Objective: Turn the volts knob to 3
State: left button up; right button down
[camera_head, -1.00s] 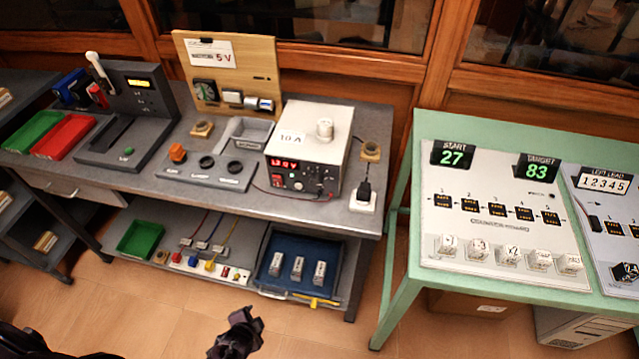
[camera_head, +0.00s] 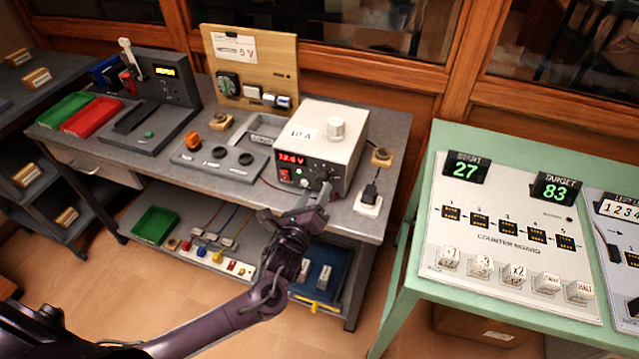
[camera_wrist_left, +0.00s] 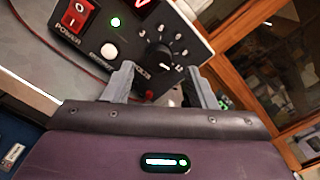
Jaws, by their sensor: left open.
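The volts knob (camera_wrist_left: 160,56) is a small black dial on the dark front of the white power supply (camera_head: 345,130). In the left wrist view its pointer leans to the lower right, near a mark that looks like 12. The red display (camera_head: 291,158) reads about 12.6 V. My left gripper (camera_wrist_left: 157,80) is open, its two grey fingers apart just below the dial in the picture. The fingers do not appear closed on the knob; I cannot tell if they touch it. In the head view the gripper (camera_head: 313,197) partly hides the front's lower right. My right gripper is not in view.
A red power switch (camera_wrist_left: 77,15) and a white button (camera_wrist_left: 107,50) sit left of the dial. A black plug (camera_head: 369,193) stands right of the supply. A knob panel (camera_head: 218,160) lies left. The green counter table (camera_head: 400,290) stands right, across a gap.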

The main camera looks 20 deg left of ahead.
aim_at(320, 182)
pick_arm(q)
jog(key=shift+w, duration=1.95)
jog(key=c, duration=1)
